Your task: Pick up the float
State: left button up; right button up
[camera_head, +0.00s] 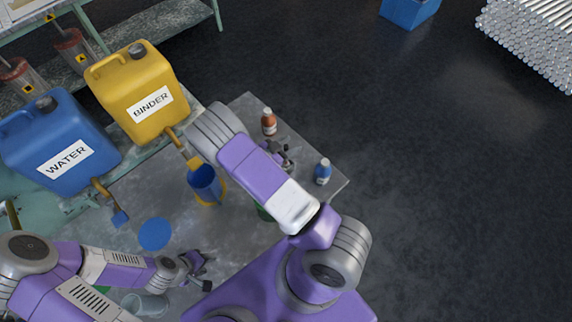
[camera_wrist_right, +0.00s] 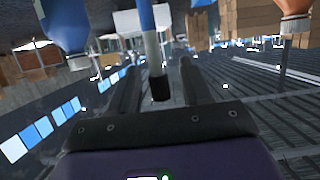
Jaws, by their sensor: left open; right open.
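A slim blue and white stick with a black end, probably the float (camera_wrist_right: 153,48), shows in the right wrist view, where the scene appears upside down. It stands in line with the gap between the fingers of my right gripper (camera_wrist_right: 160,66), with no visible grip on it. My right gripper (camera_head: 284,157) is open over the grey table (camera_head: 240,108), beside the brown bottle. In the head view my right forearm covers part of this area, and I cannot make out the float there. My left gripper (camera_head: 196,268) is open and empty near the table's front.
A brown bottle (camera_head: 269,122) and a blue bottle (camera_head: 323,173) stand close to my right gripper. Yellow binder (camera_head: 135,90) and blue water (camera_head: 60,140) canisters stand at the left.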

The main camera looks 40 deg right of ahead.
jog(key=shift+d+f, duration=0.1)
jog(key=shift+d, duration=0.25)
grip_shut()
jog(key=shift+w, duration=0.1)
